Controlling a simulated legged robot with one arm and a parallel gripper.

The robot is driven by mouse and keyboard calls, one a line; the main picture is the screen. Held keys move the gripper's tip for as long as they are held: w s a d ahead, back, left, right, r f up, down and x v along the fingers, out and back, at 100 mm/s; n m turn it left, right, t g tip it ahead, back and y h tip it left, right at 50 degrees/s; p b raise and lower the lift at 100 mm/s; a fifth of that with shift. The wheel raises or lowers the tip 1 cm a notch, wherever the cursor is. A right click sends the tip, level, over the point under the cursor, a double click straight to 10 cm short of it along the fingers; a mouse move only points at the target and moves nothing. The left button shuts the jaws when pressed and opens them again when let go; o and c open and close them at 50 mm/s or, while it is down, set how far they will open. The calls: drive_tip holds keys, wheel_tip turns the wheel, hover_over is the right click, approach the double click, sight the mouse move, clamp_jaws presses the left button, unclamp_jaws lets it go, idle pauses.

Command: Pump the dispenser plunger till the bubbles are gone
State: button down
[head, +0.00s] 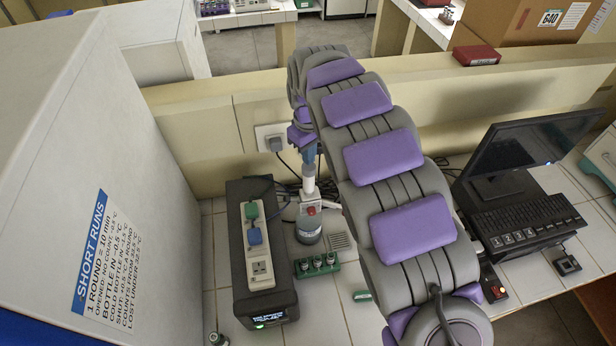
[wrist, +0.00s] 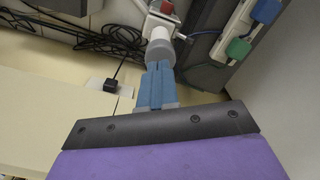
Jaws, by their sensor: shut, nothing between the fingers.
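In the wrist view the shut fingers (wrist: 157,70) end at the round grey-white plunger cap (wrist: 160,52). I cannot tell whether they touch it. The red button (wrist: 167,8) shows beyond the cap.
A dark box with a power strip (head: 258,243) stands left of the dispenser. A green rack of small vials (head: 317,265) is in front of it. A monitor and keyboard (head: 515,220) are at right. Cables lie behind. A tall white cabinet (head: 120,170) fills the left.

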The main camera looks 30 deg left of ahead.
drive_tip(key=shift+f, duration=0.25)
drive_tip(key=shift+f+b, duration=0.65)
drive_tip(key=shift+f, duration=0.95)
drive_tip(key=shift+r, duration=0.15)
drive_tip(key=shift+r+p, duration=0.35)
drive_tip(key=shift+r, duration=1.35)
drive_tip(key=shift+r, duration=0.15)
wheel_tip(320, 180, up, 6)
drive_tip(key=shift+f+p, duration=0.1)
drive_tip(key=shift+p, duration=0.65)
